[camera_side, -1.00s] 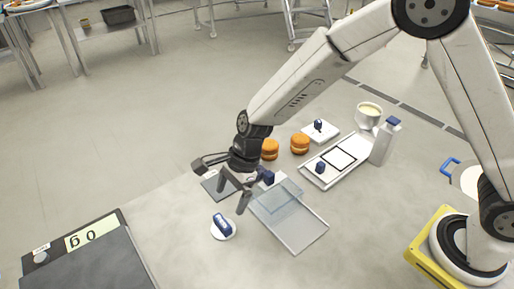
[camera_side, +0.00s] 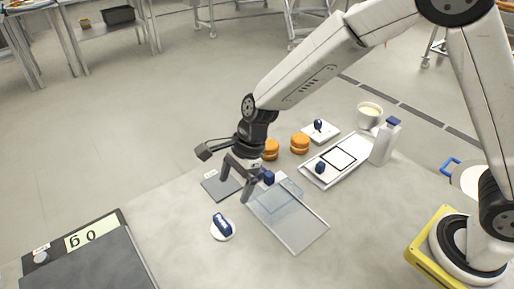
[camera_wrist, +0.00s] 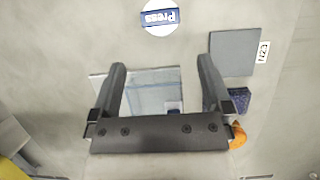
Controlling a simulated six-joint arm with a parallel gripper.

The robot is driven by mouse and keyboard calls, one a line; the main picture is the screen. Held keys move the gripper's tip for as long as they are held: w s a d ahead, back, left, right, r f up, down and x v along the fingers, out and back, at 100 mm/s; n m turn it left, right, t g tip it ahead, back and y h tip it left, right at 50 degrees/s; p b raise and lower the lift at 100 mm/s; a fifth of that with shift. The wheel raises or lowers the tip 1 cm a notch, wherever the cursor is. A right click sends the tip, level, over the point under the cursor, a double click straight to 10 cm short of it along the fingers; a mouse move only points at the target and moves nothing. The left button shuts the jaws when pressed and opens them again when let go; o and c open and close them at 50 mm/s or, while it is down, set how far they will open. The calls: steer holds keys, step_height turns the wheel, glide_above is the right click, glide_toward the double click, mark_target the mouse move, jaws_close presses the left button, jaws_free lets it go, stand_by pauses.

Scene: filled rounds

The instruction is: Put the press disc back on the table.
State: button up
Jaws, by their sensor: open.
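The press disc (camera_side: 222,234) is a round white disc with a blue handle marked "Press". It lies flat on the grey table, left of the clear tray (camera_side: 302,238). In the wrist view the disc (camera_wrist: 160,31) is at the top edge, partly cut off. My gripper (camera_side: 233,190) is open and empty, above the table between the dark square pad (camera_side: 212,188) and the clear tray. It is apart from the disc, on its far side. In the wrist view both fingers (camera_wrist: 161,65) are spread over the clear tray, with nothing between them.
A scale (camera_side: 85,265) reading 0 g stands at front left. A dark blue block (camera_side: 268,178) is beside my gripper. Bare table surrounds the disc.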

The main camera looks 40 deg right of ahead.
steer(key=s+d+r+n+t+h, duration=0.1)
steer(key=s+d+n+h, duration=0.1)
steer(key=s+d+n, duration=0.4)
steer(key=s+d+r+n+t+h, duration=0.1)
steer(key=s+d+n, duration=0.5)
steer(key=d+n, duration=0.6)
steer(key=d+h, duration=0.1)
steer(key=d, duration=0.3)
steer(key=shift+s+r+t, duration=0.2)
steer(key=shift+r+t, duration=0.1)
